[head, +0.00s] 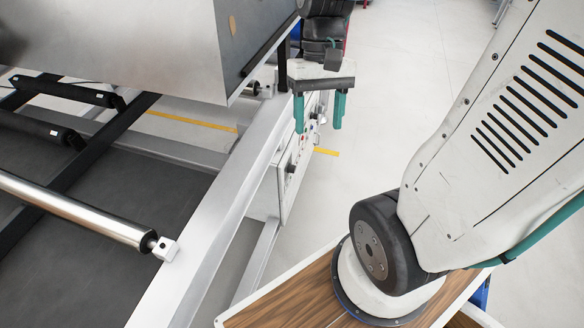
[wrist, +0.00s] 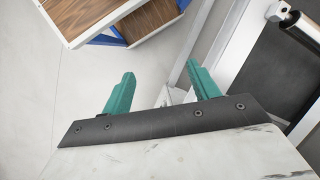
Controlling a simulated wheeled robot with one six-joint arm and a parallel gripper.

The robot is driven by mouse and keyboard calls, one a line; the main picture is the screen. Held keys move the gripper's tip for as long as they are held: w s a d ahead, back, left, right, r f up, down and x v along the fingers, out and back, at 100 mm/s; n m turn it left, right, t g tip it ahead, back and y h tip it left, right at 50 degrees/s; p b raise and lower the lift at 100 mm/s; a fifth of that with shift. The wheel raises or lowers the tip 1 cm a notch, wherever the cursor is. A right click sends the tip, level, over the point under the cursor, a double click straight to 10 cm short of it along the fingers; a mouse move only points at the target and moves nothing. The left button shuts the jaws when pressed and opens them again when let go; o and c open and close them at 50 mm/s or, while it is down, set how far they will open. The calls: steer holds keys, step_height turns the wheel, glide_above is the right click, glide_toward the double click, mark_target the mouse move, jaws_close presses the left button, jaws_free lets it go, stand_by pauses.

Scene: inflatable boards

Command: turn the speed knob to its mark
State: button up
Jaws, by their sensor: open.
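A light grey control box (head: 272,190) hangs on the side of the machine frame in the head view. Its face, seen at a steep angle, carries a dark round knob (head: 290,167) and several small controls farther back. I cannot tell which one is the speed knob, and no mark can be read. My gripper (head: 319,122) points down, with its two teal fingers apart and nothing between them. It looks close to the far part of the panel, partly in front of it. The wrist view shows the open fingers (wrist: 161,84) above floor and frame bars, with no knob clearly visible.
A silver frame rail (head: 215,205) runs beside the box, with rollers (head: 80,210) to its left. A large metal housing (head: 150,45) overhangs at upper left. A wood-topped surface (head: 300,295) lies below my arm. Pale floor (head: 400,60) is open to the right.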

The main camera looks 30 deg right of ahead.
steer(key=w+d+f+m+g+y, duration=0.1)
steer(key=w+d+f+y, duration=0.1)
steer(key=w+f+y, duration=0.3)
steer(key=w+d+f+m+y, duration=0.1)
steer(key=w+d+f+m, duration=0.1)
steer(key=w+d+f, duration=0.3)
steer(key=m+t+y, duration=0.3)
steer(key=m+t, duration=0.1)
steer(key=t, duration=1.4)
glide_toward(292, 169)
steer(key=w+f, duration=0.2)
steer(key=x, duration=0.7)
steer(key=shift+r, duration=0.2)
steer(key=c, duration=1)
